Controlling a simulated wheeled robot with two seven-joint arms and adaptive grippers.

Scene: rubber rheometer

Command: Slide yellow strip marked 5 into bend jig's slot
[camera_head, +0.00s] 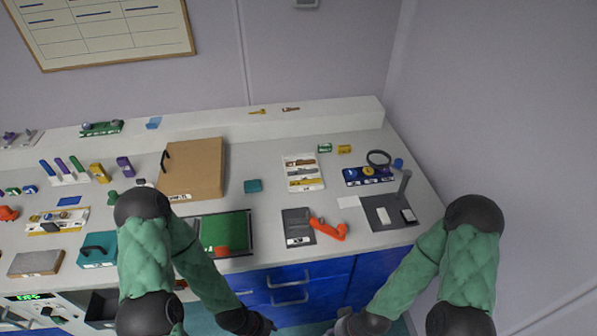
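A white rack (302,172) with several coloured strips lies on the bench at centre right; numbers on the strips are too small to read. I cannot tell which strip is the yellow one marked 5. A small yellow piece (257,112) lies on the back ledge. I cannot identify the bend jig or its slot for sure; a dark grey plate (297,227) with a white label lies near the front edge. My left gripper (257,326) and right gripper (345,326) are low at the bottom edge, before the blue drawers, partly cut off. Their fingers do not show clearly.
An orange tool (328,229) lies beside the grey plate. A green mat (226,232), a brown board (195,170) and a dark mat with a post (388,213) take up bench room. Blue drawers (290,287) are below the front edge.

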